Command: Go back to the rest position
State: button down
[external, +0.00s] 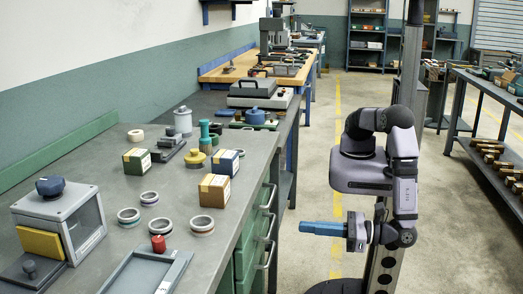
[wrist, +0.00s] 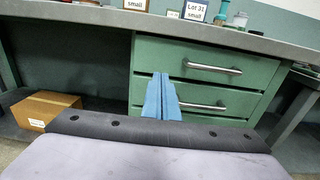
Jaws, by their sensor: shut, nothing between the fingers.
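My gripper (external: 303,228) has blue fingers and points left toward the bench, apart from it, over the aisle floor. In the wrist view the blue fingers (wrist: 161,76) lie together, shut and empty, in front of the green drawers. My arm is folded on its column at the right of the external view. The grey workbench (external: 232,152) stands to the left of my gripper.
Green drawers with metal handles (wrist: 212,68) face my gripper. A cardboard box (wrist: 40,108) sits under the bench. Small cartons (external: 214,190) stand near the bench edge. A shelf rack with brass-coloured parts (external: 488,146) is at the right. The aisle floor (external: 312,170) is clear.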

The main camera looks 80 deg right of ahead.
jog(key=w+d+r+m+g+h+p, duration=0.1)
jog(key=w+d+m+g+h+p, duration=0.35)
jog(key=d+m, duration=0.5)
jog(key=w+d+r+m+g+h+p, duration=0.1)
jog(key=w+d+m+g+h, duration=0.35)
jog(key=d+m+g, duration=0.55)
jog(key=d+r+m+g+y+p, duration=0.1)
jog(key=d+r+m+y+p, duration=0.3)
jog(key=d+r+m, duration=0.2)
jog(key=d+r+m+g+y+p, duration=0.2)
jog(key=d+r+m+y+p, duration=0.3)
jog(key=d+m, duration=0.5)
jog(key=d+r, duration=0.2)
jog(key=d, duration=0.3)
jog(key=shift+s+d+r, duration=0.15)
jog(key=shift+s+r, duration=0.1)
jog(key=shift+r, duration=0.05)
